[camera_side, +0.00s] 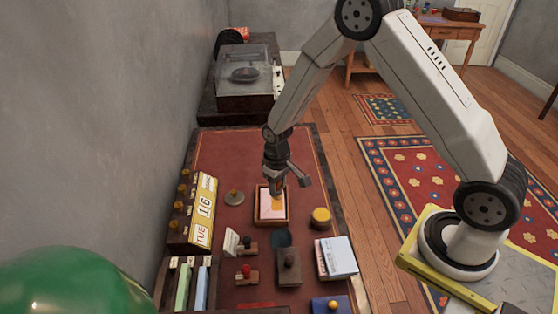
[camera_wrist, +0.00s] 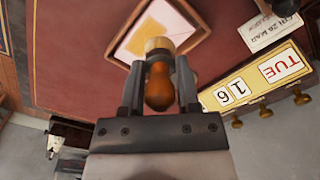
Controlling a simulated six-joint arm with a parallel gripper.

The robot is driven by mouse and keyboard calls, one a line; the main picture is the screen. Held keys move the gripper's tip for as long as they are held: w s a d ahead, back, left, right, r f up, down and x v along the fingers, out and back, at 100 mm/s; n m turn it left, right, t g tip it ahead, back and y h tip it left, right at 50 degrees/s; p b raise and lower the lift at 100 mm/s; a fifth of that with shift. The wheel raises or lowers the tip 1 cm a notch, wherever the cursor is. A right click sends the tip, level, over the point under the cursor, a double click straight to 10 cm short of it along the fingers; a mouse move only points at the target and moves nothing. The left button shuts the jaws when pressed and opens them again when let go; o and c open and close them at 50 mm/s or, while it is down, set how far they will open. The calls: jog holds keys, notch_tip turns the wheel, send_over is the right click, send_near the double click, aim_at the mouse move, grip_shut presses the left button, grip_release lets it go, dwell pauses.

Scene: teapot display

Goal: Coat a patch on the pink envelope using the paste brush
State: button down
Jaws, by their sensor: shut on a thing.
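My gripper (camera_side: 277,183) is shut on the paste brush (camera_wrist: 159,88), which has an orange-brown handle and a pale, broad head. The handle sits between the two fingers (camera_wrist: 159,80), with the head pointing away from my wrist. The pink envelope (camera_side: 264,208) lies in a shallow wooden tray (camera_side: 258,222) on the red desk top. It also shows in the wrist view (camera_wrist: 171,20), with a yellow patch (camera_wrist: 143,38) on it. The brush head is over the envelope beside this patch; I cannot tell whether it touches. In the side view my gripper hides most of the brush.
A yellow calendar block (camera_side: 203,207) stands left of the tray. A round yellow-topped pot (camera_side: 321,217) is to its right. A record player (camera_side: 246,82) stands behind. Red desk surface (camera_side: 240,150) is clear behind the tray.

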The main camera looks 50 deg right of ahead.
jog(key=shift+r, duration=0.75)
